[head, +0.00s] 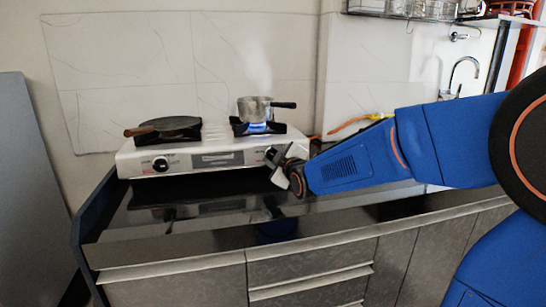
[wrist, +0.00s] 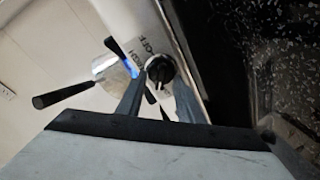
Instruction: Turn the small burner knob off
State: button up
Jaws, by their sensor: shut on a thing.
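The small burner knob (wrist: 160,69) is black with a pale pointer line and shows between my fingers in the wrist view. In the head view my gripper (head: 279,160) is at the right end of the stove's front panel and mostly hides that knob. In the wrist view the two fingers of my gripper (wrist: 161,80) lie on either side of the knob and are shut on it. The small burner (head: 259,127) under the saucepan burns with a blue flame, which also shows in the wrist view (wrist: 131,68).
A steaming saucepan (head: 255,109) stands on the lit burner, its black handle pointing right. A dark pan (head: 170,125) sits on the left burner, above the other knob (head: 160,164). The dark counter (head: 200,222) in front of the white stove (head: 130,153) is clear.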

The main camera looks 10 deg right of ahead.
jog(key=m+h, duration=0.1)
jog(key=m, duration=0.3)
jog(key=shift+t, duration=0.3)
jog(key=m, duration=0.4)
jog(key=shift+d, duration=0.1)
jog(key=m+h, duration=0.1)
jog(key=m, duration=0.3)
jog(key=shift+d, duration=0.1)
jog(key=m+h, duration=0.1)
jog(key=m, duration=0.5)
jog(key=m+g+h, duration=0.1)
jog(key=m, duration=1.2)
jog(key=shift+d+f+m+g+h, duration=0.2)
jog(key=shift+d+m+g+h, duration=0.1)
jog(key=shift+g+h, duration=0.1)
jog(key=o, duration=1.1)
jog(key=shift+c, duration=0.2)
